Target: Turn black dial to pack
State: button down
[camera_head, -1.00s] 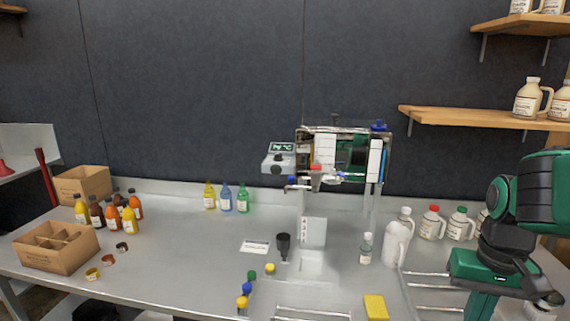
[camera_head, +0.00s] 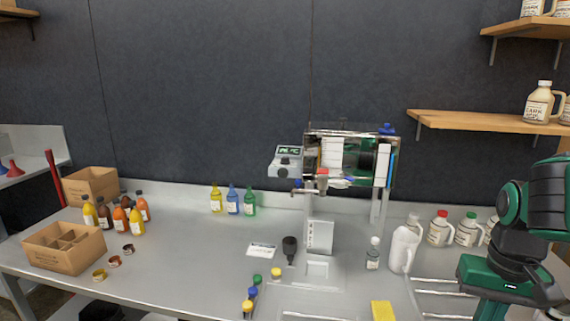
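A small white control box (camera_head: 281,171) stands on the left side of the evaporator machine (camera_head: 349,160). Its dark display (camera_head: 289,150) has pale green characters too small to read. A small dark round spot on its face below the display looks like the black dial (camera_head: 285,161); its setting cannot be read. My green and black arm (camera_head: 515,240) is folded at the right edge, well away from the box. My gripper's fingers are not visible.
Jugs (camera_head: 440,229) stand between the machine and my arm. A black funnel-like piece (camera_head: 290,245), a label card (camera_head: 262,250), coloured caps (camera_head: 257,280) and a yellow sponge (camera_head: 383,311) lie in front. Coloured bottles (camera_head: 233,203) and cardboard boxes (camera_head: 64,247) are left. A shelf (camera_head: 485,121) overhangs at right.

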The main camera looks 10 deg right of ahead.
aim_at(284, 159)
jog(key=z, duration=1.3)
jog(key=k, duration=1.45)
jog(key=u, duration=1.05)
jog(key=i, duration=1.65)
jog(key=z, duration=0.05)
